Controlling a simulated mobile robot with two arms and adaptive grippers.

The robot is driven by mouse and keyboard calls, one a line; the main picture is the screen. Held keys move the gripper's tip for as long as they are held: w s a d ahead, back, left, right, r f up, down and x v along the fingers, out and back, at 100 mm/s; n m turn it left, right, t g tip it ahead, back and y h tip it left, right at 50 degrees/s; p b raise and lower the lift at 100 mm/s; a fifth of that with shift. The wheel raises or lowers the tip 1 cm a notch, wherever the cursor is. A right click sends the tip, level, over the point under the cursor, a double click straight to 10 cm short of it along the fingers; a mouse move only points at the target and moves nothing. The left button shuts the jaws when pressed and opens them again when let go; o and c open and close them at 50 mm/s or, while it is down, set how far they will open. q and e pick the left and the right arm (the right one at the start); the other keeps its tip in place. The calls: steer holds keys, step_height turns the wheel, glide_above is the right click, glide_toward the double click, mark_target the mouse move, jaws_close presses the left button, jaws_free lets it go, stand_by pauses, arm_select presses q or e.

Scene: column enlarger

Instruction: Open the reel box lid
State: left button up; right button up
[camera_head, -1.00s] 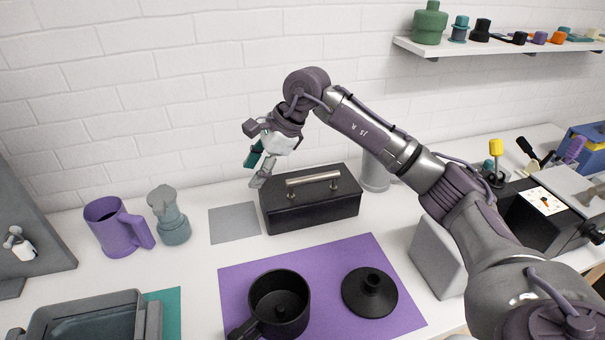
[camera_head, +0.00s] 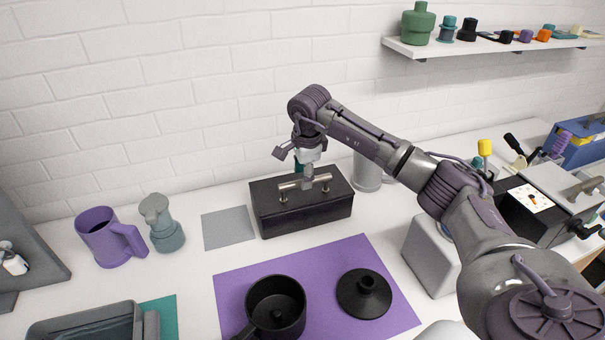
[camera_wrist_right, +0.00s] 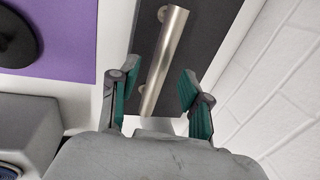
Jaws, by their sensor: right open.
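The reel box (camera_head: 306,212) is a black box on the white counter against the wall, with its lid closed. A metal bar handle (camera_head: 290,186) runs across the top of the lid; it also shows in the right wrist view (camera_wrist_right: 164,62). My right gripper (camera_head: 307,182) is above the box at the handle. In the right wrist view its green-padded fingers (camera_wrist_right: 153,88) are open, one on each side of the handle's near end, with gaps visible. I cannot tell how far the fingertips reach down. My left gripper is not in view.
A purple mat (camera_head: 310,260) with a black pot (camera_head: 277,303) and a black lid (camera_head: 363,293) lies in front of the box. A grey block (camera_head: 430,253) and a clear cylinder (camera_head: 368,170) stand right.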

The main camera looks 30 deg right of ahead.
steer(key=shift+w+f, duration=0.2)
steer(key=shift+f, duration=0.8)
jaws_close()
